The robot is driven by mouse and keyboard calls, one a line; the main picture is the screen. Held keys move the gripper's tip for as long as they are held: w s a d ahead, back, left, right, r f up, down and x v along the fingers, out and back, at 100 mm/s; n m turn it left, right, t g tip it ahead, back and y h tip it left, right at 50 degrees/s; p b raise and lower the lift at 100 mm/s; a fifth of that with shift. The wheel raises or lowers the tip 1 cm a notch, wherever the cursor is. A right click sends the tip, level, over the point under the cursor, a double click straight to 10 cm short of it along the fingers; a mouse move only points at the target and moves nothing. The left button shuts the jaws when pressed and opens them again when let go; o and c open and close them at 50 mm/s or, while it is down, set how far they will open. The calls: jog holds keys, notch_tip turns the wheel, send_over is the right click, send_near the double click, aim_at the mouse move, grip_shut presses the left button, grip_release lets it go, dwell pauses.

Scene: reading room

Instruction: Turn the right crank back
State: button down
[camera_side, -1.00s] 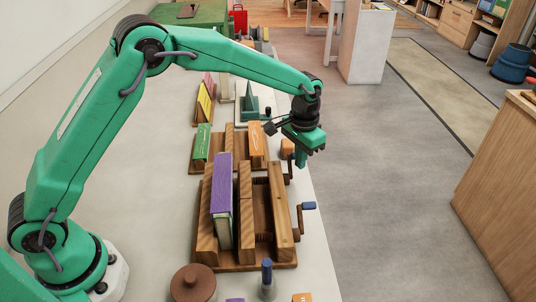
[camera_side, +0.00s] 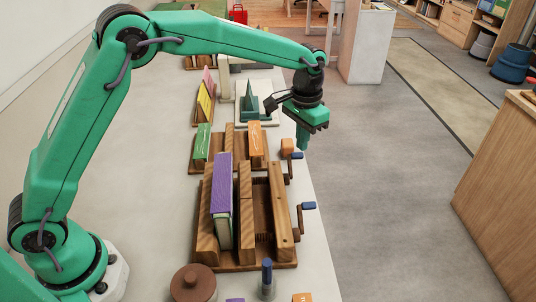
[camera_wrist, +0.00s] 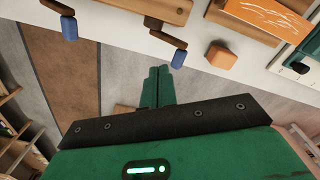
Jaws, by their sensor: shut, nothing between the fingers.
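A wooden book press (camera_side: 282,225) with two blue-handled cranks stands along the table edge. The near crank (camera_side: 308,205) sticks out over the edge; in the wrist view it is the left-hand one (camera_wrist: 69,27). The far crank (camera_side: 292,163) is at the press's other end; in the wrist view it is the right-hand one (camera_wrist: 179,57). My gripper (camera_side: 302,146) is shut and empty, pointing down just above and beside the far crank's handle. In the wrist view, my fingertips (camera_wrist: 160,72) appear left of and below that handle, seemingly apart from it. A purple book (camera_side: 221,185) stands in the press.
An orange block (camera_side: 287,146) sits close to the far crank. Behind the press is a wooden stand with an orange book (camera_side: 256,139) and a green one (camera_side: 202,141). A brown round pot (camera_side: 194,283) stands in front. Open floor lies right of the table.

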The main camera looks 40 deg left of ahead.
jog(key=shift+r, duration=1.85)
jog(key=s+a+r+n+t, duration=0.1)
jog(key=s+a+r+t, duration=0.1)
jog(key=s+a+r, duration=0.4)
jog(key=s+a+r+n+t, duration=0.1)
jog(key=s+a+r, duration=0.4)
jog(key=s, duration=0.4)
jog(key=s+a+f+t, duration=0.1)
jog(key=s+a, duration=0.1)
jog(key=s, duration=0.5)
jog(key=s+a+f+n+t, duration=0.1)
jog(key=s+a+f, duration=0.1)
jog(key=s, duration=0.6)
jog(key=shift+s+a+t, duration=0.15)
jog(key=shift+a+t, duration=0.15)
jog(key=shift+a, duration=0.35)
jog(key=shift+f, duration=0.1)
